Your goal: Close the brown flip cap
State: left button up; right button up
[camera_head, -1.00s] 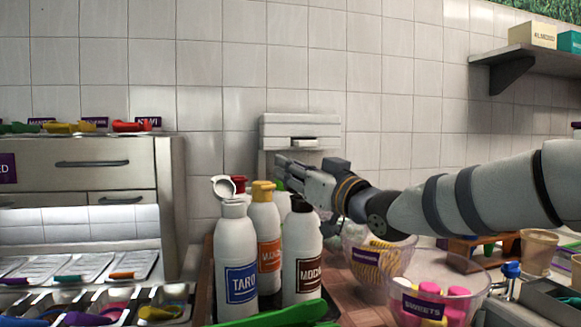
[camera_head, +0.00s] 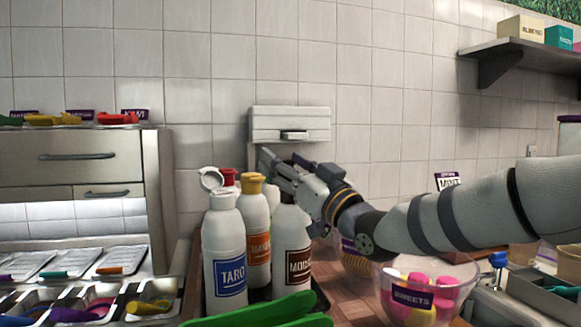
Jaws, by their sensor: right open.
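The white MOCHA bottle (camera_head: 290,240) stands upright on the counter. Its brown cap is hidden behind my right gripper, so I cannot tell its position. My right gripper (camera_head: 275,165) reaches in from the right, with its fingers open at the top of this bottle. I cannot tell whether it touches the cap. To the left stand a white TARO bottle (camera_head: 224,240) with its white flip cap (camera_head: 211,180) raised, and a bottle with an orange label (camera_head: 256,225) and a yellow-orange cap. A red cap (camera_head: 229,177) shows behind them. My left gripper is not in view.
The bottles stand close together. Clear bowls, one labelled SWEETS (camera_head: 422,285) with pink and yellow pieces, stand right of them under my right arm. Green long objects (camera_head: 262,310) lie in front. Topping trays (camera_head: 150,300) are at the left, a wall shelf (camera_head: 515,52) at upper right.

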jog(key=v, duration=1.2)
